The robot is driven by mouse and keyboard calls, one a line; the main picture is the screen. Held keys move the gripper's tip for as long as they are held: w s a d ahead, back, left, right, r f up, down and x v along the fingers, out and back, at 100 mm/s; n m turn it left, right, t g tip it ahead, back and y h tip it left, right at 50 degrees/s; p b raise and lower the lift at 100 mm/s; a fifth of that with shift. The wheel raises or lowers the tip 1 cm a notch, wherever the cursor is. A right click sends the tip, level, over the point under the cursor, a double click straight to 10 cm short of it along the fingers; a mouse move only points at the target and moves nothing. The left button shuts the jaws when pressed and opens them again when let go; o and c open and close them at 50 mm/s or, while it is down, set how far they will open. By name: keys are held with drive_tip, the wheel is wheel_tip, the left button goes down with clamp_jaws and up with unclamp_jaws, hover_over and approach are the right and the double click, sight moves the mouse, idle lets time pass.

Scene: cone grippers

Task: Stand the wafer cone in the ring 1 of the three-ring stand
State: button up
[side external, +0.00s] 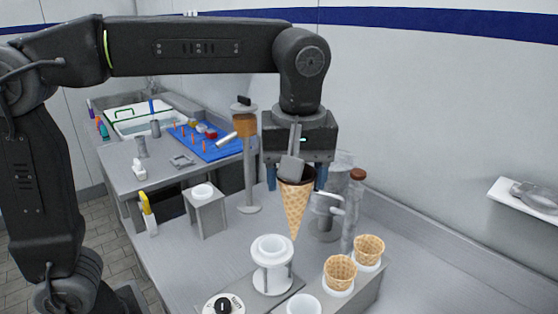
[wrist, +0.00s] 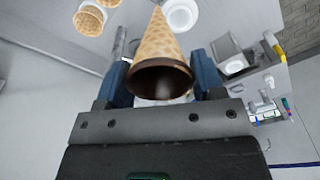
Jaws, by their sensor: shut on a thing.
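The wafer cone (side external: 295,207), tan with a dark brown rim, hangs point down in my gripper (side external: 295,178). In the wrist view the cone (wrist: 159,42) sits between the blue fingers of my gripper (wrist: 163,82), its dark mouth facing the camera. The three-ring stand (side external: 365,289) is a grey block at the front right. Its front white ring (side external: 303,306) looks empty and is cut by the frame's edge. The other two rings hold wafer cones (side external: 340,271) (side external: 369,249). The held cone's tip is in the air, apart from the stand. Ring numbers are not readable.
A white holder (side external: 272,250) on a dial-fronted base (side external: 224,304) stands close below and left of the cone tip. A metal tap-like fixture (side external: 328,205) and a brown-topped post (side external: 357,205) stand behind. A grey block with a white ring (side external: 203,192) is further left.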

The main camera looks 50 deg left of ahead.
drive_tip(key=s+d+m, duration=0.2)
drive_tip(key=s+d, duration=0.1)
drive_tip(key=d, duration=0.4)
drive_tip(key=shift+a+f, duration=0.15)
drive_tip(key=shift+f, duration=1.15)
drive_tip(key=shift+a+f, duration=0.15)
drive_tip(key=shift+f, duration=1.1)
